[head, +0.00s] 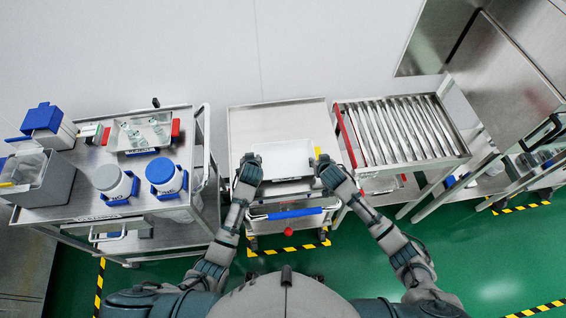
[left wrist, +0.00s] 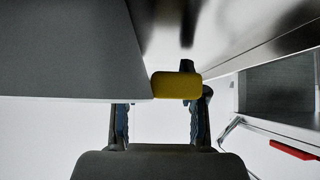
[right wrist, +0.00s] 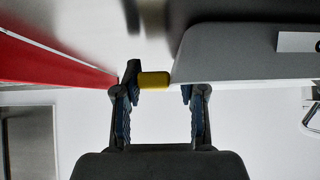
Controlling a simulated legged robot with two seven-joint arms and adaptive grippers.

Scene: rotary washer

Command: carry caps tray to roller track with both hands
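The caps tray (head: 285,158) is a plain whitish tray at the middle of the head view, over the metal centre cart. Whether it rests on the cart or hangs just above, I cannot tell. My left gripper (head: 254,162) is at its left end and my right gripper (head: 318,164) at its right end. The left wrist view shows a yellow handle (left wrist: 177,86) near spread fingers. The right wrist view shows the other yellow handle (right wrist: 153,80) between spread fingers, with a gap on one side. No caps can be made out. The roller track (head: 400,130) with metal rollers stands to the right.
The centre cart (head: 275,118) has bare room behind the tray. A red rail (head: 346,138) edges the roller track's left side. A blue-handled item (head: 285,214) sits below the tray.

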